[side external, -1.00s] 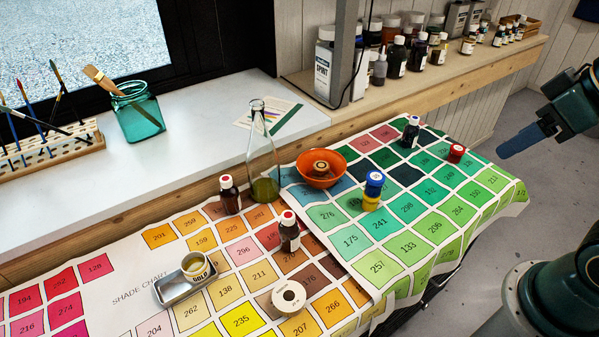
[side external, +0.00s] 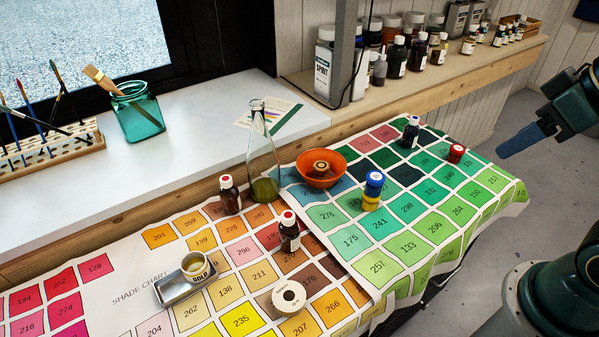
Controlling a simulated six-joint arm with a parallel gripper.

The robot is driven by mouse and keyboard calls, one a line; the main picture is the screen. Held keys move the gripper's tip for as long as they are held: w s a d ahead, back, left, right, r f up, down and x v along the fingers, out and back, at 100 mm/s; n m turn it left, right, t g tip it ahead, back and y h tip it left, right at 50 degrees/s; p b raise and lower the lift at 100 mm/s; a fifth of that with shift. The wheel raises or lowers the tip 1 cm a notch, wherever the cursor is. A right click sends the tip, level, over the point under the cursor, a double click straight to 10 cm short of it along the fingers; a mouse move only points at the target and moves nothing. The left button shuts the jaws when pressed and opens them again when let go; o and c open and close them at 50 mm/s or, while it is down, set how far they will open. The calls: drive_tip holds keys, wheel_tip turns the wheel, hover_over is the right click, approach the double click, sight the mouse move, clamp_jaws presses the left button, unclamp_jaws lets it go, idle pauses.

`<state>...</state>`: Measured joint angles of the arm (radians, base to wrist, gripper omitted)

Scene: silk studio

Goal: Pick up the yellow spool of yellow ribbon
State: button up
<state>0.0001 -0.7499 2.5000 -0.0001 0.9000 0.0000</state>
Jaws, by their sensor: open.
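A small yellow spool (side external: 370,204) stands on the green part of the shade chart, right of the orange bowl. A blue spool (side external: 375,179) sits directly on top of it and hides its upper face. My gripper (side external: 503,151) is at the right edge, in the air to the right of the chart and well apart from the spools. It points left, is open and holds nothing visible; one finger shows clearly.
The orange bowl (side external: 336,178) holds a brown ring-like thing. A red spool (side external: 456,154) and a dark bottle (side external: 411,132) stand farther right. Brown bottles (side external: 289,236), a glass flask (side external: 263,165) and a white roll (side external: 289,297) stand left.

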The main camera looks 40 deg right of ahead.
drive_tip(key=o, duration=0.6)
drive_tip(key=w+a+f+m+g+y, duration=0.5)
drive_tip(key=w+a+f, duration=0.65)
drive_tip(key=w, duration=0.35)
drive_tip(key=a+f+m+y, duration=0.2)
drive_tip(key=f+m, duration=0.2)
drive_tip(key=f, duration=0.2)
drive_tip(key=w+a+f+m+g+y, duration=0.1)
drive_tip(key=a+f+m+y, duration=0.2)
drive_tip(key=f, duration=0.3)
drive_tip(key=a+f+m+g+y, duration=0.1)
drive_tip(key=a+f+m+y, duration=0.2)
drive_tip(key=f, duration=0.4)
drive_tip(key=shift+w+a+f+m, duration=0.1)
drive_tip(key=shift+w+a+m, duration=0.2)
drive_tip(key=shift+m, duration=0.5)
drive_tip(key=shift+a, duration=0.1)
